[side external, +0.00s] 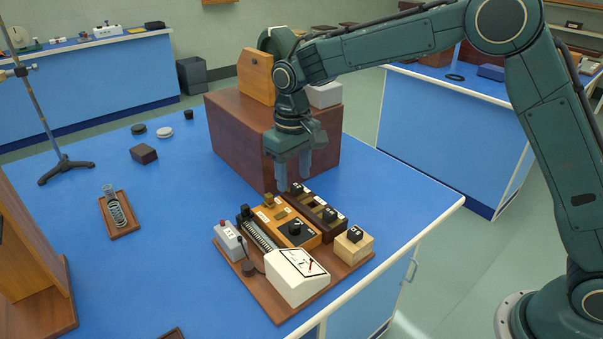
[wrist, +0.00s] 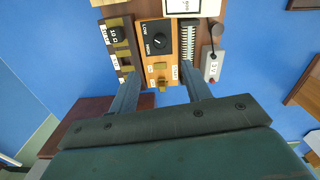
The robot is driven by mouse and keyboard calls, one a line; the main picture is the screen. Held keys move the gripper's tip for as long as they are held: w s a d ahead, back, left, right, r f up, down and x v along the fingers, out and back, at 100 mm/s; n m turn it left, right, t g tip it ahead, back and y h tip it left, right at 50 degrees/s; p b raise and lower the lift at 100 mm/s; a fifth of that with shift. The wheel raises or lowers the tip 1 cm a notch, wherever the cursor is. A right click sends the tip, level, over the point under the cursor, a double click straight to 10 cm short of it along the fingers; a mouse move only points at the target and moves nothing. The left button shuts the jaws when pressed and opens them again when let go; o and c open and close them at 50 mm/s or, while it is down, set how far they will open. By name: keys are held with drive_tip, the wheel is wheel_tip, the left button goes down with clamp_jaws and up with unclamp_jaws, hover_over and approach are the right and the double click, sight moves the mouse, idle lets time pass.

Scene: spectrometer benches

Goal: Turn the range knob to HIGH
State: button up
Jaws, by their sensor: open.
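The range knob (wrist: 159,41) is a round black knob on a black plate, with LOW and HIGH marked on the plate's left side in the wrist view. In the side view the knob (side external: 295,229) sits on an orange wooden block (side external: 274,216) in the middle of the apparatus board. Which mark its pointer faces is too small to tell. My gripper (side external: 293,178) is open and empty, pointing down, above and behind the orange block, apart from the knob. In the wrist view my gripper (wrist: 162,77) has its fingers spread below the knob.
A large brown box (side external: 240,135) stands close behind my gripper. The blue bench top (side external: 180,205) is mostly clear to the left.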

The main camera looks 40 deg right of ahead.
sight(295, 224)
wheel_tip(295, 224, down, 14)
drive_tip(key=shift+r, duration=0.15)
idle(0.7)
drive_tip(key=c, duration=1)
